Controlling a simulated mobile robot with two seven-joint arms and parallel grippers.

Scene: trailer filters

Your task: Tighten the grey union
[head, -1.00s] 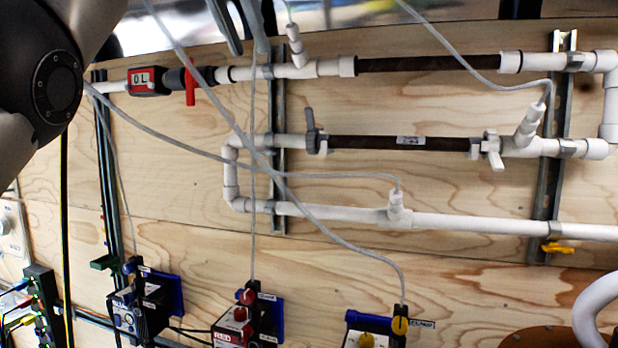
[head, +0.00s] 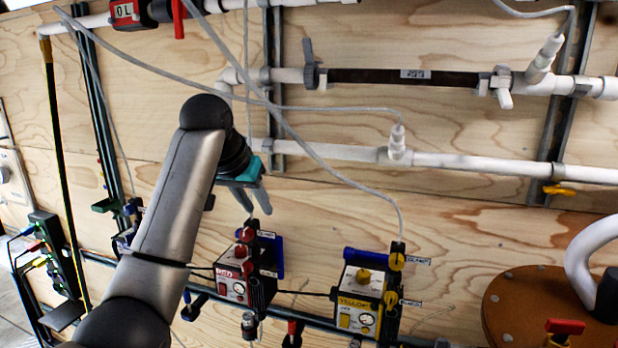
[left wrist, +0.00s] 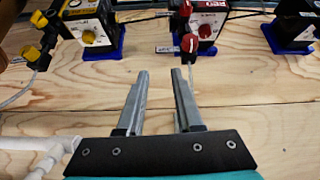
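The grey union (head: 311,65) is a grey fitting with wing handles at the left end of a dark filter tube (head: 400,77) on the middle pipe run. A white winged union (head: 500,86) sits at the tube's right end. My left gripper (head: 257,206) is below and left of the grey union, apart from it, in front of bare plywood. In the left wrist view its two fingers (left wrist: 160,82) are open with nothing between them. The grey union does not show in the left wrist view. My right gripper is not in view.
A white pipe (head: 460,160) runs below the filter tube. A grey cable (head: 300,155) hangs across the pipes near the grey union. A red-labelled box (head: 233,280) and a yellow-labelled box (head: 357,300) are mounted below. Bare plywood lies between boxes and pipes.

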